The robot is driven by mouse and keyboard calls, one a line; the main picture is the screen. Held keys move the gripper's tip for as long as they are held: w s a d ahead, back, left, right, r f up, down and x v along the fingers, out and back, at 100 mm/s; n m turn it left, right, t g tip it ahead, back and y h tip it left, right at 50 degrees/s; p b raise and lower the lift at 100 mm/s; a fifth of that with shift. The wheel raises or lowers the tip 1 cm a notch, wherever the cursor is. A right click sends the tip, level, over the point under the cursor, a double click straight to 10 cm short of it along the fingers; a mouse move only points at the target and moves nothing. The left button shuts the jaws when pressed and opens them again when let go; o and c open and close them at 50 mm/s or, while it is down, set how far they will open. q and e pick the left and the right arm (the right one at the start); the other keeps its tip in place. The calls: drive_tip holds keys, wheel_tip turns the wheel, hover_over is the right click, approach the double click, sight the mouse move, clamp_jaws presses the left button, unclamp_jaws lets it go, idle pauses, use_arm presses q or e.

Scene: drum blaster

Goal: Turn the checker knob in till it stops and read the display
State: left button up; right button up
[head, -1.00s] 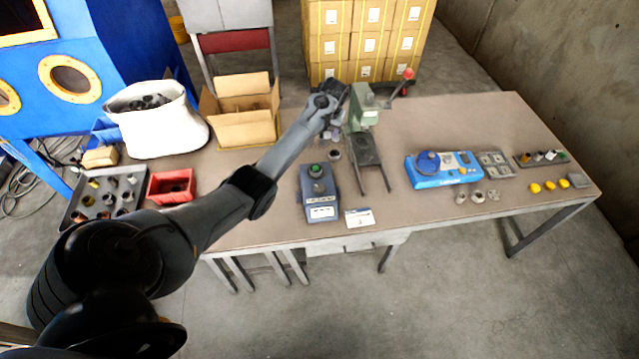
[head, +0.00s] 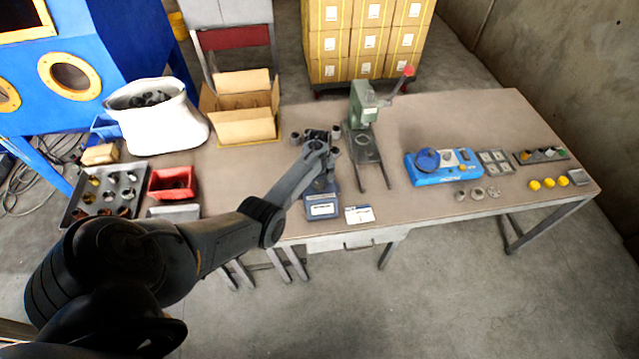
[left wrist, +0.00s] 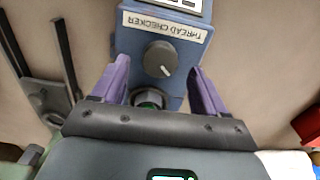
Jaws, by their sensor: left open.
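The blue thread checker (head: 321,209) stands near the table's front edge in the head view, partly hidden under my left arm. The left wrist view shows its "THREAD CHECKER" label upside down, its round grey knob (left wrist: 160,58) with a white pointer mark, and a dark ring with a green centre (left wrist: 150,98). The display (left wrist: 180,4) is cut off at the top edge, its reading not legible. My left gripper (left wrist: 159,68) is open, its purple fingers either side of the knob in the picture, touching nothing visible. My right gripper is out of view.
A green press (head: 363,105) with a red-knobbed lever stands just right of the checker. A white card (head: 359,215) lies beside it. A red bin (head: 172,183) and a parts tray (head: 105,192) are left. A blue device (head: 442,168) is right.

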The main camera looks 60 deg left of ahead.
sight(320, 187)
use_arm(q)
drive_tip(key=shift+f+b, duration=0.35)
drive_tip(key=shift+f, duration=0.95)
drive_tip(key=c, duration=1.1)
drive_tip(key=shift+o, duration=0.2)
drive_tip(key=shift+m, duration=0.4)
drive_tip(key=m+p, duration=0.1)
drive_tip(key=m, duration=0.2)
drive_tip(key=shift+p, duration=0.3)
drive_tip(key=shift+m+p, duration=0.35)
drive_tip(key=shift+m, duration=1.95)
